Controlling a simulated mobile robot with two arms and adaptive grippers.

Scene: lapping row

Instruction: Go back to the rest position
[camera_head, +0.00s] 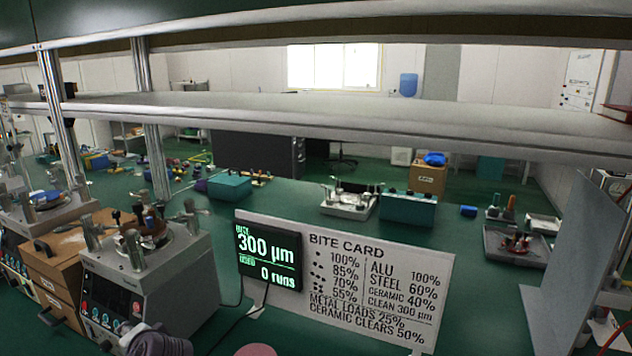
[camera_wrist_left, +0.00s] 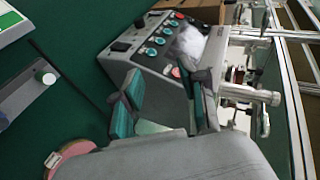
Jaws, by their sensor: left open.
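My left gripper (camera_wrist_left: 163,108) shows in the left wrist view with its two teal-padded fingers spread apart and nothing seen between them. It is in front of the control panel of a grey lapping machine (camera_wrist_left: 165,70). I cannot tell whether it touches the machine. In the head view the same kind of machine (camera_head: 165,285) stands at lower left, with a grey rounded part at the bottom edge in front of it that looks like my left wrist. My right gripper is in neither view.
A bite card board (camera_head: 350,270) with a display (camera_head: 268,256) reading 300 µm and 0 runs stands on the green bench. A pink disc (camera_head: 256,350) lies at the front edge. Shelves (camera_head: 330,115) cross above. A grey panel (camera_head: 578,265) stands at right.

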